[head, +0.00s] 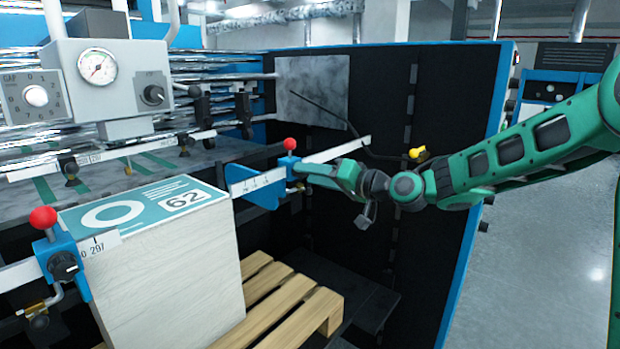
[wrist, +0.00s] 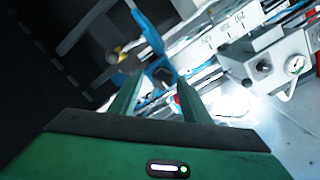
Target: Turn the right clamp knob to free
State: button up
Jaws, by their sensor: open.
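The right clamp is a blue block with a red ball (head: 289,144) on top, sitting on a pale scale bar (head: 335,150) in the head view. My gripper (head: 303,170) reaches it from the right, its tips close to the block. I cannot tell whether they touch it. The clamp's knob is not clearly visible; my gripper covers that side in the head view. In the wrist view the two fingers of my gripper (wrist: 160,80) stand apart, with blue clamp parts (wrist: 158,68) beyond and between their tips. The knob's setting cannot be read.
The left clamp has a red ball (head: 43,217) and a black knob (head: 64,265). A grey control box (head: 97,65) with a gauge stands at upper left. Open floor (head: 560,230) lies right.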

jog(key=f+v, duration=0.1)
jog(key=v, duration=0.8)
jog(key=shift+s+d+r, duration=0.25)
jog(key=shift+d+r, duration=0.1)
jog(key=shift+r, duration=0.1)
jog(key=s+d+f+m+g+h, duration=0.1)
jog(key=s+d+f+g+h, duration=0.1)
jog(key=s+d+f+h, duration=0.6)
jog(key=s+d+f+g+h, duration=0.25)
jog(key=d+f, duration=0.45)
jog(key=d, duration=0.4)
jog(key=s+d+m+g+h, duration=0.1)
jog(key=s+d+m+g, duration=0.1)
jog(key=s+d, duration=0.3)
jog(key=s+d+f+m+g, duration=0.1)
jog(key=s+d, duration=0.4)
jog(key=s, duration=0.9)
jog(key=s+d+f+m+g+h, duration=0.1)
jog(key=s+d+m+g, duration=0.2)
jog(key=s, duration=0.7)
jog(key=shift+d+m+h, duration=0.35)
jog(key=shift+d+m, duration=0.15)
jog(key=shift+d, duration=0.6)
